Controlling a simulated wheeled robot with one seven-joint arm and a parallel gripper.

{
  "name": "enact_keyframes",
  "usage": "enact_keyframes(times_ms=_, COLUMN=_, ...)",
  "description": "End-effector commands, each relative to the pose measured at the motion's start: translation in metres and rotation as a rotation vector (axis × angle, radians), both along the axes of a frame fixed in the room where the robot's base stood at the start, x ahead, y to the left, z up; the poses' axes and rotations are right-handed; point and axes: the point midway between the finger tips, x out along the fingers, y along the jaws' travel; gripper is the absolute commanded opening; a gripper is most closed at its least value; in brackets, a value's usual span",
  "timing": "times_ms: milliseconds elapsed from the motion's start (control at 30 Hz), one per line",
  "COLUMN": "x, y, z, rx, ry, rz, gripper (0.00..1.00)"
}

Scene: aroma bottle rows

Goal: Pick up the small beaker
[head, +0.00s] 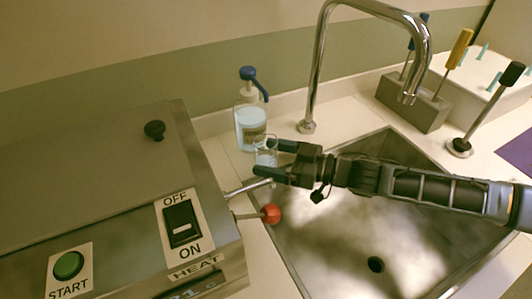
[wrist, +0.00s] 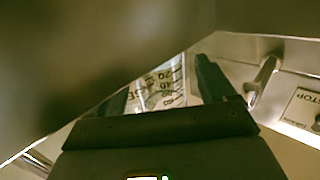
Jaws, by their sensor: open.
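The small clear beaker (head: 266,155) stands on the white counter left of the sink, in front of the soap bottle. It shows printed marks in the wrist view (wrist: 172,82). My gripper (head: 263,158) reaches in from the right with its two dark fingers apart. In the wrist view the fingers (wrist: 165,92) lie on either side of the beaker. The beaker appears to be between them, but contact cannot be told. Part of the beaker is hidden by the fingers in the head view.
A soap bottle (head: 250,122) with a blue pump stands just behind the beaker. A steel heater box (head: 110,190) and a red-knobbed lever (head: 271,213) are close at left and front. The sink (head: 330,255) lies below my arm, with a tall faucet (head: 316,75) behind.

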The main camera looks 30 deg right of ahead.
Motion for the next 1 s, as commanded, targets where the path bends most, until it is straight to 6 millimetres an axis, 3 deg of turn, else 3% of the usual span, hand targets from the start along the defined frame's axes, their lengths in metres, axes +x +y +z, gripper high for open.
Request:
enact_keyframes(times_ms=133, x=-0.0001, y=-0.0004, z=-0.0001, rx=0.0, ry=0.0, rz=0.0, gripper=0.81)
enact_keyframes(times_ms=800, x=-0.0003, y=-0.0006, z=0.0, rx=-0.001, ry=-0.001, rz=0.0, gripper=0.17)
enact_keyframes(times_ms=1000, x=-0.0002, y=-0.0006, z=0.0004, rx=-0.001, ry=-0.001, rz=0.0, gripper=0.16)
